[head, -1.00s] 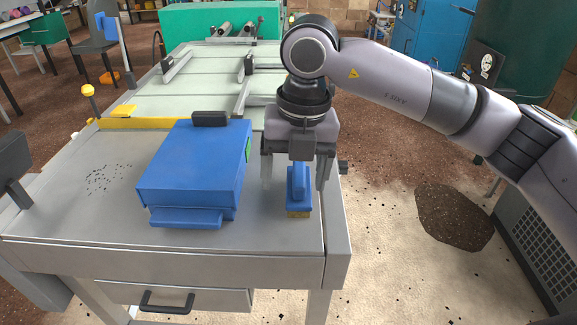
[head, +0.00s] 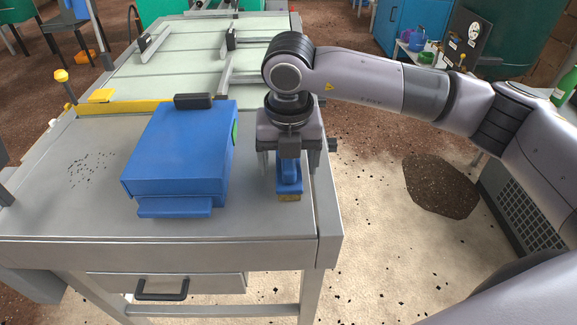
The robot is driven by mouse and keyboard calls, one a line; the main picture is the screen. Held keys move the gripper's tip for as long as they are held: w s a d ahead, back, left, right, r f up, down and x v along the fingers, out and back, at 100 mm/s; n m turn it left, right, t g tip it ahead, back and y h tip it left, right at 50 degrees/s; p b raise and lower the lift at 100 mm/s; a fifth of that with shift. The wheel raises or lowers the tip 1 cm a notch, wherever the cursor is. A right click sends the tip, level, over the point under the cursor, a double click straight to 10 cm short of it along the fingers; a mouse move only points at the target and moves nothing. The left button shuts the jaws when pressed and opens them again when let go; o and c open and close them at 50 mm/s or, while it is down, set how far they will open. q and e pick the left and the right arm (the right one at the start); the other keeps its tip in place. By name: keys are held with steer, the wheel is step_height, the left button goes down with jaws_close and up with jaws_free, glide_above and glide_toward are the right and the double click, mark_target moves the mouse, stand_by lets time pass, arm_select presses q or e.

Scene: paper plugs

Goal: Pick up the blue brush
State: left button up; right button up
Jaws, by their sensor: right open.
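The blue brush (head: 289,184) lies on the grey table near its right edge, with tan bristles at its near end. My right gripper (head: 289,172) points down over the brush, its fingers open on either side of it. The far part of the brush is hidden under the gripper. I cannot tell whether the fingers touch the brush. My left gripper is not in view.
A blue box (head: 180,155) with a front ledge stands left of the brush. Dark specks (head: 90,168) lie on the table (head: 80,215) at left. A yellow bar (head: 130,106) runs behind the box. A drawer handle (head: 162,290) is below the front edge.

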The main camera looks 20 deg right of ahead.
steer(key=c, duration=1.2)
steer(key=shift+r, duration=0.1)
step_height(320, 180, up, 20)
steer(key=shift+f, duration=0.1)
steer(key=o, duration=0.4)
steer(key=shift+c, duration=1.1)
